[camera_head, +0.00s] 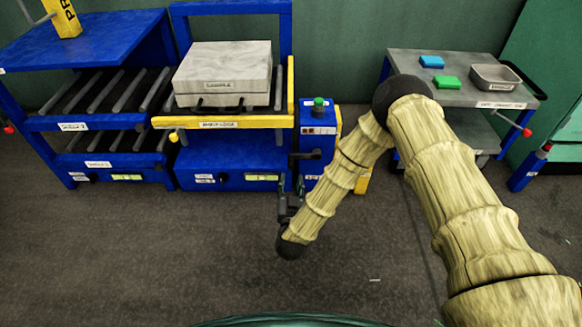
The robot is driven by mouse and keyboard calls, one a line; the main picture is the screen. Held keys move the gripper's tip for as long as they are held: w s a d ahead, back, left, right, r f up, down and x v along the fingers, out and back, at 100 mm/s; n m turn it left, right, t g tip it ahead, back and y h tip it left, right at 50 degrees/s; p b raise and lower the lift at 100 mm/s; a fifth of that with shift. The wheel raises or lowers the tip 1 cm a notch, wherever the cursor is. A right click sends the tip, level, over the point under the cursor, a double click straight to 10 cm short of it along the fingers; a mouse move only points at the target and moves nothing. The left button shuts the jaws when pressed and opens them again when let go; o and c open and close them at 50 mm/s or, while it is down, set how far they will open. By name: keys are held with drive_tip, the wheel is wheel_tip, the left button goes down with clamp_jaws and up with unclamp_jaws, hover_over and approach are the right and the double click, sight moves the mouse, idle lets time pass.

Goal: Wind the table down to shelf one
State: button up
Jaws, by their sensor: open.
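The table (236,122) is a yellow-edged platform in a blue frame, left of centre. A grey block (222,70) labelled as a sample rests on it. The table stands about level with the upper shelf (50,124) of the blue rack on its left, above the lower shelf (125,160). The shelf labels are too small to read surely. A blue control post (317,145) with a green knob on top (319,103) stands right of the table. My gripper (298,165) is open, its dark fingers pointing up in front of the post's left side. Contact cannot be told.
A grey cart (452,97) at the right holds a blue block (431,61), a green block (447,82) and a metal tray (495,78). A red-knobbed handle (519,129) sticks out from it. The dark floor in front is clear.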

sight(291, 157)
drive_tip(key=w+b, duration=0.3)
drive_tip(key=w, duration=0.4)
drive_tip(key=shift+w+f+b, duration=0.15)
drive_tip(key=shift+w+b, duration=0.15)
drive_tip(key=shift+w, duration=0.1)
drive_tip(key=shift+w+r+b, duration=0.2)
drive_tip(key=shift+w+b, duration=0.1)
drive_tip(key=shift+w, duration=0.65)
drive_tip(key=shift+c, duration=0.5)
clamp_jaws()
